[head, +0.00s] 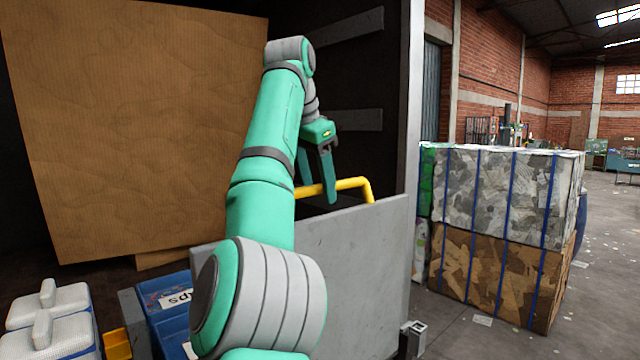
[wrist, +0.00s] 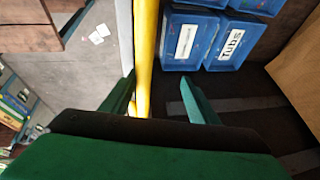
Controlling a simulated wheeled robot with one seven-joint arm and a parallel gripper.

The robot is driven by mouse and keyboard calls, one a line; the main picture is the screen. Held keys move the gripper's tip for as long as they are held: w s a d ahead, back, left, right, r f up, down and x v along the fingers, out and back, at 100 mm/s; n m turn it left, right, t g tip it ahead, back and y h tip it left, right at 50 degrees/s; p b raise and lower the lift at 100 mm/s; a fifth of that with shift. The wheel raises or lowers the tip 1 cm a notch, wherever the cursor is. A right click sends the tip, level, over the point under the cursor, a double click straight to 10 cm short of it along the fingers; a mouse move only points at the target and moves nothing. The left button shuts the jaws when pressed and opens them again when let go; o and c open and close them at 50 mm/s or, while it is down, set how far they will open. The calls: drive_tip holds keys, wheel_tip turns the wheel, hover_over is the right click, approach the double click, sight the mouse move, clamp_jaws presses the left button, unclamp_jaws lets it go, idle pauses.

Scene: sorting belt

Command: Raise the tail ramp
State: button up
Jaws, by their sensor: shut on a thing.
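The tail ramp (head: 365,240) is a flat grey panel standing about upright across the lower middle of the head view. A yellow bar handle (head: 352,184) rises along its top edge; it also runs down the wrist view (wrist: 144,50), with a thin pale edge beside it. My gripper (head: 318,188) points down over the handle and is shut on it. In the wrist view my gripper's fingers (wrist: 160,92) lie on either side of the yellow bar. My arm hides the ramp's left part, and its lower edge is out of sight.
Blue tubs (wrist: 228,42) stand inside the dark cargo space, behind the ramp. A large brown cardboard box (head: 140,120) leans at the back left. White lidded containers (head: 48,315) sit lower left. Strapped bales (head: 500,200) stand on the right; the floor beyond is open.

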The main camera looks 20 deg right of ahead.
drive_tip(key=shift+w+a+f, duration=0.4)
drive_tip(key=shift+w+a, duration=0.1)
drive_tip(key=shift+w, duration=0.05)
drive_tip(key=o, duration=0.8)
drive_tip(key=shift+o, duration=1)
drive_tip(key=shift+w+f, duration=0.1)
drive_tip(key=shift+w, duration=0.15)
drive_tip(key=shift+s, duration=0.1)
drive_tip(key=shift+r, duration=0.25)
